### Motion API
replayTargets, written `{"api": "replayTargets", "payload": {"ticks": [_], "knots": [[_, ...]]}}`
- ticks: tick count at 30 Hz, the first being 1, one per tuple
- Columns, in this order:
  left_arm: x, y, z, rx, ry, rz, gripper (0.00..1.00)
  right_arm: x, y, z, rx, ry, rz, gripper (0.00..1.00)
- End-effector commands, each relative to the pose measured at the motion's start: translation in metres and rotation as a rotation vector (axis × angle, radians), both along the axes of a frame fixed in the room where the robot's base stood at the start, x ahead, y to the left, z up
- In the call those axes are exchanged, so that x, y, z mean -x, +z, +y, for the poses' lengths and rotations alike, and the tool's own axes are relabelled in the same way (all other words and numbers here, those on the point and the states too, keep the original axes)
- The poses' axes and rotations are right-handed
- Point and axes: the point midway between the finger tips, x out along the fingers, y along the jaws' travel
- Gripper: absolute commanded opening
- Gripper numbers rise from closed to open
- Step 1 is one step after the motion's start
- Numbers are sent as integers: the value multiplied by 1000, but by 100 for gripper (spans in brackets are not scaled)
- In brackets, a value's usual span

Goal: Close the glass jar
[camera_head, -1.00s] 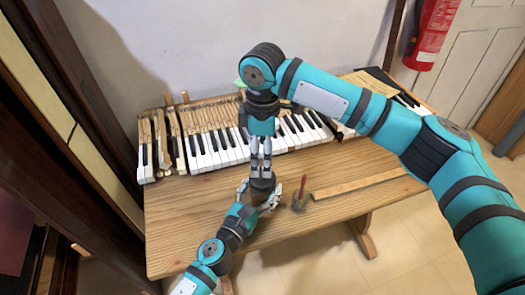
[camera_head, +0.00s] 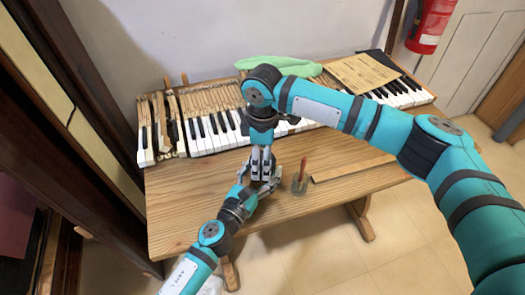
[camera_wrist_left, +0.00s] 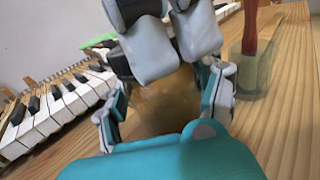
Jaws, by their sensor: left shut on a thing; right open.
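My left gripper (camera_wrist_left: 165,115) is shut around a brownish, see-through jar (camera_wrist_left: 165,100), which seems to stand on the wooden table. In the head view my left gripper (camera_head: 259,183) comes in low from the left, and the jar is mostly hidden by both grippers. My right gripper (camera_head: 262,163) points down from above, directly over the jar. In the left wrist view its pale fingers (camera_wrist_left: 174,50) cover the jar's top. They are open, and I cannot tell whether they touch it. I cannot make out a lid.
A glass (camera_head: 299,186) with a red-handled tool stands close right of the grippers; it also shows in the left wrist view (camera_wrist_left: 248,75). Piano keys (camera_head: 215,135) line the table's back. A flat wooden strip (camera_head: 350,170) lies to the right. The front left table (camera_head: 180,215) is clear.

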Motion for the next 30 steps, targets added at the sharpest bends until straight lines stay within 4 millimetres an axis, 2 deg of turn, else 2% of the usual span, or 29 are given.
{"api": "replayTargets", "payload": {"ticks": [5,19,25,26,30], "knots": [[0,-2,0,-2,0,2,0,0,0,0,0,0,0,83],[0,-2,0,-2,0,2,0,0,0,0,-1,0,0,23],[0,-2,0,-2,0,2,0,0,0,0,-1,-6,0,23],[0,-2,0,-2,0,2,0,0,0,0,-1,-6,0,65],[0,-2,0,-2,0,2,0,0,0,0,-1,-6,0,83]]}}
